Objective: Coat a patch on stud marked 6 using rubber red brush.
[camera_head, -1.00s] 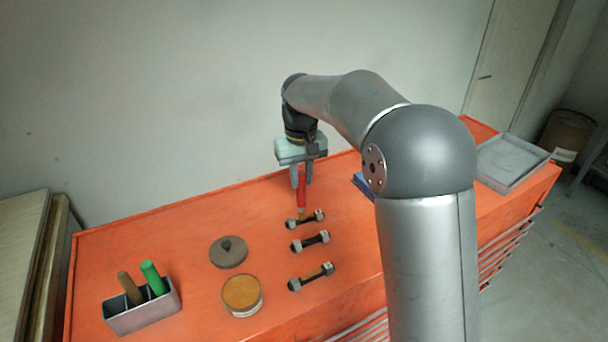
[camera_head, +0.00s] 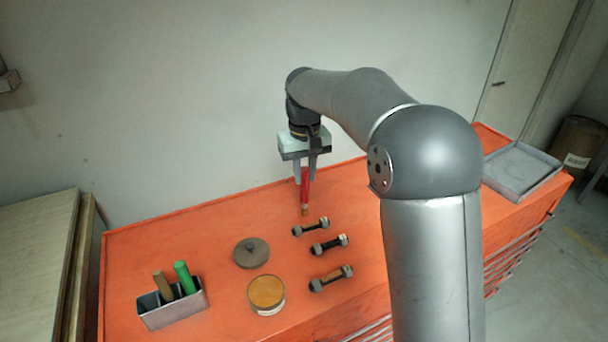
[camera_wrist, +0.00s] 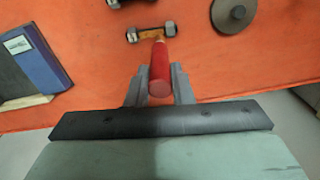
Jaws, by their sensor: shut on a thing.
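My gripper (camera_head: 305,172) is shut on the red-handled brush (camera_head: 305,187), which points down with its tan tip just behind the farthest stud (camera_head: 310,227). The brush (camera_wrist: 160,70) hides part of that stud (camera_wrist: 141,33) in the wrist view; an amber area shows along its middle. I cannot tell whether the tip touches it. The number marks are too small to read.
A round lid (camera_head: 251,252) and an open can of amber coating (camera_head: 266,293) stand left of the studs. A grey holder (camera_head: 172,308) at the left carries brown and green handles. A grey tray (camera_head: 521,170) stands far right. A blue object (camera_wrist: 40,55) lies left in the wrist view.

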